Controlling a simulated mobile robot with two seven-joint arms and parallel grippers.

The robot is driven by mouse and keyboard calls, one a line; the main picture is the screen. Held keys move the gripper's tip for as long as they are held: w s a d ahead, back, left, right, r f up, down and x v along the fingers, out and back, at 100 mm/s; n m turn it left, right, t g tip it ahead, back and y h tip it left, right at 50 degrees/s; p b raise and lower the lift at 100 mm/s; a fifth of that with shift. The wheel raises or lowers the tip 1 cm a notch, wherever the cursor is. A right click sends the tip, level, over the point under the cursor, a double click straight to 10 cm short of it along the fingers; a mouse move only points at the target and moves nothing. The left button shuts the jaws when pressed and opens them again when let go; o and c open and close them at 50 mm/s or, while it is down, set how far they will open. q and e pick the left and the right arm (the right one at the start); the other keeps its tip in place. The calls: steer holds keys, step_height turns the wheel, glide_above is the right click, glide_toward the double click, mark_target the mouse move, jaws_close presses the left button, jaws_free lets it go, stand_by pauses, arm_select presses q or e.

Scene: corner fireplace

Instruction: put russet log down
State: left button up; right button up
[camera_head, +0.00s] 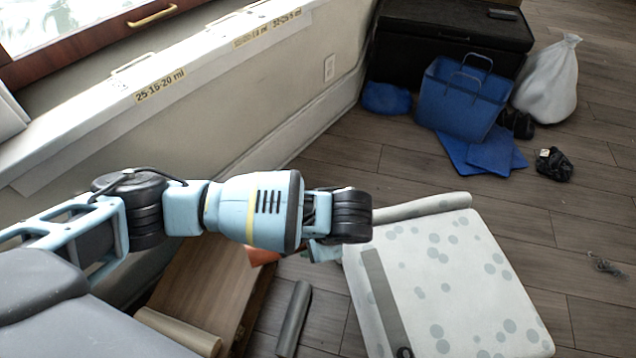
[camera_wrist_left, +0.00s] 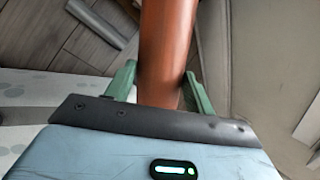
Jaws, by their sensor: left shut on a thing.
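The russet log (camera_wrist_left: 167,40) is a smooth reddish-brown cylinder. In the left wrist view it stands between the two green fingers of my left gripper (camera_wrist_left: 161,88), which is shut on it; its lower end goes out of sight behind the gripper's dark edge. In the head view only a small orange-red part of the log (camera_head: 262,256) shows below my left wrist, beside the gripper's pale fingers (camera_head: 322,250). The rest is hidden by my arm. The log appears to be above the wooden box (camera_head: 215,280), but its height is unclear. My right gripper is in neither view.
A grey log (camera_head: 294,318) lies on the floor between the wooden box and a spotted white cushion (camera_head: 450,275). A tan log (camera_head: 178,331) lies at the box's front. A pale roll (camera_head: 415,207) lies along the cushion's back edge. A blue bag (camera_head: 462,100) stands farther back.

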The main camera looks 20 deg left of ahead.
arm_select(q)
steer(key=s+d+r+n+g, duration=0.1)
steer(key=s+r+n, duration=0.1)
steer(key=r, duration=0.4)
steer(key=s+d+r+n+g, duration=0.1)
steer(key=s+r+n, duration=0.1)
steer(key=r, duration=0.4)
steer(key=s+a+r+n+g, duration=0.1)
steer(key=s+a+r+n, duration=0.1)
steer(key=r, duration=0.4)
steer(key=s+a+r+n+g, duration=0.1)
steer(key=s+a+r+n, duration=0.2)
steer(key=s+a+r, duration=0.2)
step_height(320, 180, up, 2)
steer(key=shift+s+a+r+h, duration=0.2)
steer(key=shift+s+h, duration=0.2)
steer(key=shift+s, duration=0.35)
